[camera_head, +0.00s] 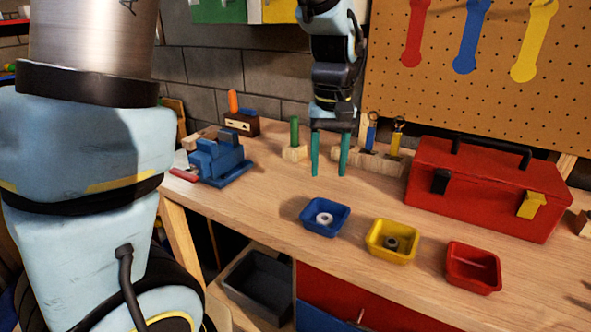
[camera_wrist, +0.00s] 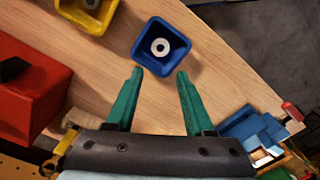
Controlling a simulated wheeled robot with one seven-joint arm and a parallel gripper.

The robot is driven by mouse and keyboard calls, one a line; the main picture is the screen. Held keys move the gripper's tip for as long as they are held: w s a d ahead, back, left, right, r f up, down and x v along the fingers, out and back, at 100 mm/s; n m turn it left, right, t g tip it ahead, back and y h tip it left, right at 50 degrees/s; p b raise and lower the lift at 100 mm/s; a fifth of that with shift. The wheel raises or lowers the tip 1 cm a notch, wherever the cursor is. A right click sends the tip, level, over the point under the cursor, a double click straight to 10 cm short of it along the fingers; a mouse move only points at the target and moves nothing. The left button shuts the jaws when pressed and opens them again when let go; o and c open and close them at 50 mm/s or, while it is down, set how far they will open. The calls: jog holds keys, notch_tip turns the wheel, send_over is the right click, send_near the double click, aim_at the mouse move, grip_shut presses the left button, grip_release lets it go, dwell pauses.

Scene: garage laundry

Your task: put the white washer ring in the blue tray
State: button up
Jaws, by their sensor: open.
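The white washer ring (camera_head: 324,218) lies inside the blue tray (camera_head: 304,224), on its floor. In the wrist view the white washer ring (camera_wrist: 160,47) also shows within the walls of the blue tray (camera_wrist: 182,72). My gripper (camera_head: 329,174) is open and empty, with green fingers pointing down above the bench, behind the blue tray in the head view. In the wrist view my gripper (camera_wrist: 158,74) has its fingers spread apart, with the blue tray just beyond the fingertips. Nothing is between the fingers.
A yellow tray (camera_head: 411,258) holds a dark ring-shaped part (camera_head: 391,243). A red tray (camera_head: 474,287) looks empty. A large red toolbox (camera_head: 470,190) stands at the right. A blue vise (camera_head: 217,160) stands at the left. Wooden holders with upright tools (camera_head: 371,137) stand behind my gripper.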

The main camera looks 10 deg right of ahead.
jog(key=a+f, duration=0.2)
jog(key=a, duration=1)
jog(key=a+f+n+t, duration=0.1)
jog(key=a+f, duration=0.1)
jog(key=a, duration=1.1)
jog(key=shift+w+a+f+t, duration=0.25)
jog(key=shift+w+f+t, duration=0.05)
jog(key=shift+w, duration=0.05)
